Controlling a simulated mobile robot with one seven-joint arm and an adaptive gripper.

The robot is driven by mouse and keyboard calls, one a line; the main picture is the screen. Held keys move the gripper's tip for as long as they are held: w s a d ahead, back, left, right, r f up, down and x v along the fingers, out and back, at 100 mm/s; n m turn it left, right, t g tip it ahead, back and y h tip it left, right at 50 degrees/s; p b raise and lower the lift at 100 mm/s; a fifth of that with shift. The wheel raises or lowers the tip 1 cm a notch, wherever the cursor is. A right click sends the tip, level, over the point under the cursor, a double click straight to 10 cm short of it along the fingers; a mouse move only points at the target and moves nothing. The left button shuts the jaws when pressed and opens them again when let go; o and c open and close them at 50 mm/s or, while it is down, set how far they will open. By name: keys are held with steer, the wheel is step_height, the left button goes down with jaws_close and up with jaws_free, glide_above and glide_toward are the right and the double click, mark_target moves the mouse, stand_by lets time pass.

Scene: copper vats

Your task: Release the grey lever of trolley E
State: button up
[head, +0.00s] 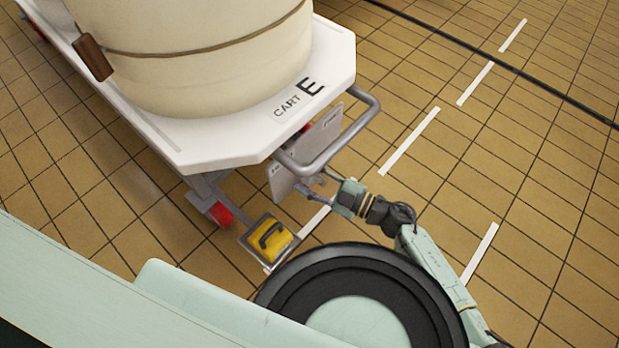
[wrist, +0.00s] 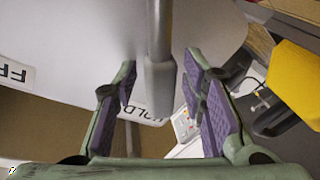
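Trolley E (head: 245,130) has a white deck marked "CART E" and stands at the upper left in the head view. Below its deck end is a grey panel (head: 287,183), which fills much of the wrist view (wrist: 75,45). The grey lever (wrist: 160,88) shows in the wrist view as a rod coming down from the top edge with a thicker rounded end. My gripper (wrist: 160,75) is open, its purple-padded fingers on either side of the lever's end with visible gaps. In the head view my gripper (head: 322,190) is close to the panel; I cannot make out the lever there.
A tubular grey push handle (head: 345,140) juts from the deck end above my gripper. A yellow block with a dark handle (head: 275,240) is low at the trolley's corner, near a red wheel (head: 220,213). A large beige vat (head: 200,55) stands on the deck. Tiled floor right is clear.

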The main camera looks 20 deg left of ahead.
jaws_close()
stand_by(0.3)
stand_by(0.5)
